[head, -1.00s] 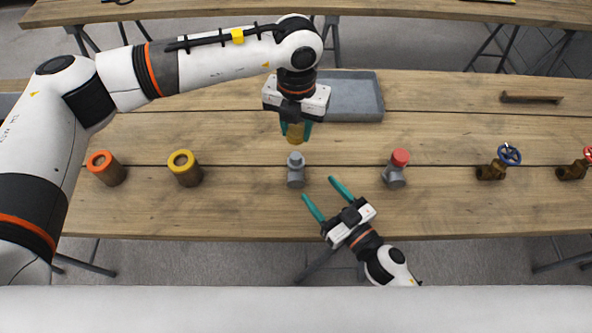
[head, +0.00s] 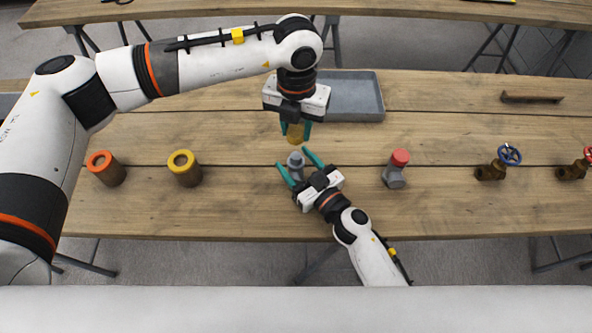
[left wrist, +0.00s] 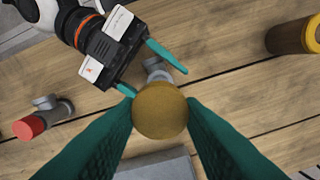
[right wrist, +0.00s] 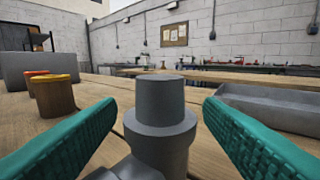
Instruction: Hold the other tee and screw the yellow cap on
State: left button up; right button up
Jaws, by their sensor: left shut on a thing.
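The bare grey tee (head: 295,162) stands upright on the table in the middle of the head view. It fills the middle of the right wrist view (right wrist: 162,115). My right gripper (head: 295,158) is open, with one finger on each side of the tee and gaps visible to both. My left gripper (head: 296,131) is shut on the yellow cap (head: 295,138), held just behind and above the tee. In the left wrist view the cap (left wrist: 160,110) sits between the fingertips and partly hides the tee. Another grey tee (head: 395,178) wears a red cap (head: 400,157).
An orange-topped cylinder (head: 106,168) and a yellow-topped cylinder (head: 184,168) stand at left. Brass valves with a blue wheel (head: 509,155) and a red wheel (head: 588,154) are at right. A grey tray (head: 352,95) lies behind my left gripper.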

aim_at(297, 155)
grip_shut()
pick_arm(q)
notch_tip(297, 155, down, 5)
jog(key=shift+s+a, duration=0.1)
pick_arm(e)
jog(key=shift+f, duration=0.1)
dwell(0.6)
pick_arm(q)
jog(key=shift+f, duration=0.85)
pick_arm(e)
jog(key=shift+s+f, duration=0.1)
pick_arm(q)
jog(key=shift+f, duration=0.6)
